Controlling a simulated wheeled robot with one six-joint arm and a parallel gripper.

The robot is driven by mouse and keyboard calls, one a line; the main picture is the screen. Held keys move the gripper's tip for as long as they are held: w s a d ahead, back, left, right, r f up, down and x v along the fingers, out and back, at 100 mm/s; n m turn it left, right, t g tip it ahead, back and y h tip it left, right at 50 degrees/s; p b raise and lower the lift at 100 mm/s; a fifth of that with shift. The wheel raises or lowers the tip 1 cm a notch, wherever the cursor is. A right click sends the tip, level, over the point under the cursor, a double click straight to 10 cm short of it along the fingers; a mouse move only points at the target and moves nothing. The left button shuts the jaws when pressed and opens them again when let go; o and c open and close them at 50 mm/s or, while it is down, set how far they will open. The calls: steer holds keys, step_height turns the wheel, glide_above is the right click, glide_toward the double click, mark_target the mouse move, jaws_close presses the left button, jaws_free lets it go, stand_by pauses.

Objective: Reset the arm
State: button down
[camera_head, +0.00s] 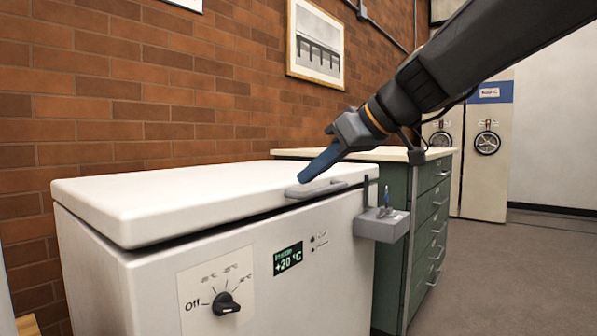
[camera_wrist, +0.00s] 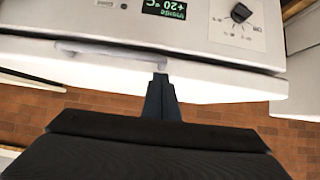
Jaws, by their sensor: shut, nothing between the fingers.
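My gripper (camera_head: 318,166) reaches in from the upper right in the head view, with its blue fingers together and pointing down and left. The fingertips are at or just above the front edge of the white chest freezer's lid (camera_head: 170,192), close to the lid handle (camera_head: 316,188); I cannot tell whether they touch. In the wrist view the shut fingers (camera_wrist: 161,84) stand in front of the lid, beside the handle (camera_wrist: 110,52). Nothing is held. The lid sits nearly level, with a dark gap beneath its front edge.
The freezer front has a dial (camera_head: 225,303) and a display (camera_head: 288,258) reading +20 °C. A green drawer cabinet (camera_head: 425,215) stands behind, near the brick wall. Open floor (camera_head: 500,275) lies to the right.

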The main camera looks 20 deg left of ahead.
steer(key=s+d+f, duration=0.1)
steer(key=s+d, duration=0.1)
steer(key=d, duration=0.3)
steer(key=s+d+f+m+g+h, duration=0.2)
steer(key=s+d+f+m+h, duration=0.2)
steer(key=s+f, duration=0.95)
steer(key=s+d+f+m+g+h, duration=0.2)
steer(key=s+d+f+m+h, duration=0.15)
steer(key=s+f, duration=1.05)
steer(key=d+r+m+p, duration=0.2)
steer(key=d+r+p, duration=0.4)
steer(key=r+p, duration=0.3)
steer(key=d+r+m+h+p, duration=0.1)
steer(key=d+r+p, duration=0.6)
steer(key=p, duration=0.9)
steer(key=w+d+r+m+h+p, duration=0.1)
steer(key=d+r+m+p, duration=0.2)
steer(key=d+r+p, duration=0.4)
step_height(320, 180, up, 4)
steer(key=p, duration=0.5)
steer(key=shift+d+p, duration=0.25)
steer(key=shift+p, duration=0.15)
steer(key=shift+w+r+h, duration=0.1)
steer(key=shift+h, duration=0.15)
